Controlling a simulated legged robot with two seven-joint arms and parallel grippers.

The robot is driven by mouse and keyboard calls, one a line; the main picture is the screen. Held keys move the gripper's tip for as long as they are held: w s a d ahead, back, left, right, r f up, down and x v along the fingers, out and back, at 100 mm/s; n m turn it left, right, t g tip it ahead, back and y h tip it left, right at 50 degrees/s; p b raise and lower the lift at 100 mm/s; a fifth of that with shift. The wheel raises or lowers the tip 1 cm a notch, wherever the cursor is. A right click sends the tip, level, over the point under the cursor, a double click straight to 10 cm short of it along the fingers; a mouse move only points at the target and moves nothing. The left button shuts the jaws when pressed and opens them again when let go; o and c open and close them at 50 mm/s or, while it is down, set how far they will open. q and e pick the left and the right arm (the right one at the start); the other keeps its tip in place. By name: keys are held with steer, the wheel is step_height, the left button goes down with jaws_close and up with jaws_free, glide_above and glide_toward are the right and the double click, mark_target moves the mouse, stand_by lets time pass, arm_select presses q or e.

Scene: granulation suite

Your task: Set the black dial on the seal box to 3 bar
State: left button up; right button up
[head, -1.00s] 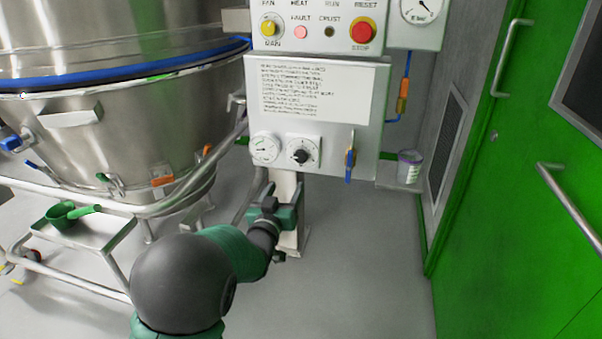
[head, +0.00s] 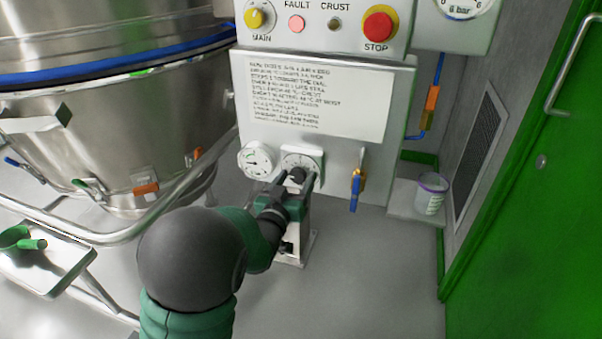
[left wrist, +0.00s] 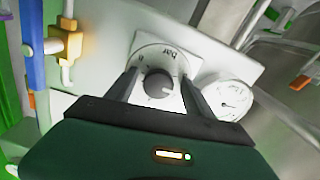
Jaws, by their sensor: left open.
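The seal box (head: 325,165) is a pale grey panel with a printed notice. Its black dial (head: 297,174) sits on a white square scale plate, partly hidden in the head view by my gripper. In the left wrist view the black dial (left wrist: 158,83) shows between my fingers, with the word "bar" on the plate; its setting is too small to read surely. My left gripper (head: 296,183) is open, fingers pointing at the dial, one on each side. In the left wrist view the left gripper (left wrist: 160,88) straddles the dial; I cannot tell whether it touches. My right gripper is not in view.
A round white gauge (head: 255,161) is left of the dial. A brass valve with a blue lever (head: 356,188) is to its right. A red stop button (head: 379,27) is above. A steel vessel (head: 110,110) stands left, a green door (head: 530,220) right.

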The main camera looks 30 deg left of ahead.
arm_select(q)
steer(key=shift+s+d+r, duration=0.1)
steer(key=shift+d, duration=0.05)
steer(key=shift+c, duration=0.2)
jaws_close()
steer(key=shift+m, duration=0.4)
steer(key=m, duration=0.5)
steer(key=shift+p, duration=0.35)
steer(key=m, duration=0.6)
steer(key=shift+p, duration=0.4)
steer(key=shift+f, duration=0.2)
